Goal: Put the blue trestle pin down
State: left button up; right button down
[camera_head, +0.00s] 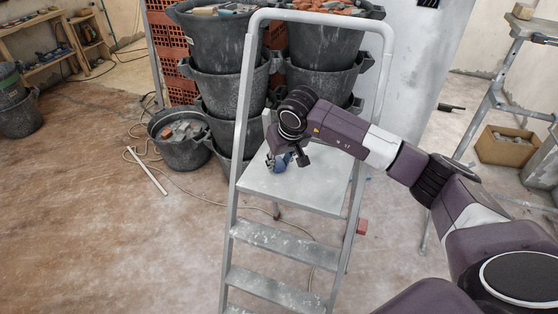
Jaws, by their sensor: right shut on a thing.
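My right gripper (290,158) comes in from the right and points down over the top platform of the grey stepladder (322,186). It is shut on the blue trestle pin (279,164), a small dark blue piece at the platform's back left part. The pin is partly covered by the gripper, and I cannot tell whether it touches the platform. My left gripper is not in view.
Stacked black buckets (228,95) with rubble stand behind the ladder. A single bucket (180,151) stands to their left. A cardboard box (505,150) and a metal trestle (490,100) stand at the right. The platform's front and right are bare, and the left floor is mostly open.

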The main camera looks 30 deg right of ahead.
jog(key=shift+f, duration=0.1)
jog(key=shift+f, duration=0.15)
jog(key=c, duration=1.5)
grip_release()
jog(key=shift+c, duration=0.2)
jog(key=shift+r, duration=0.2)
jog(key=b+v, duration=0.2)
jog(key=v, duration=1)
jog(key=shift+a, duration=0.1)
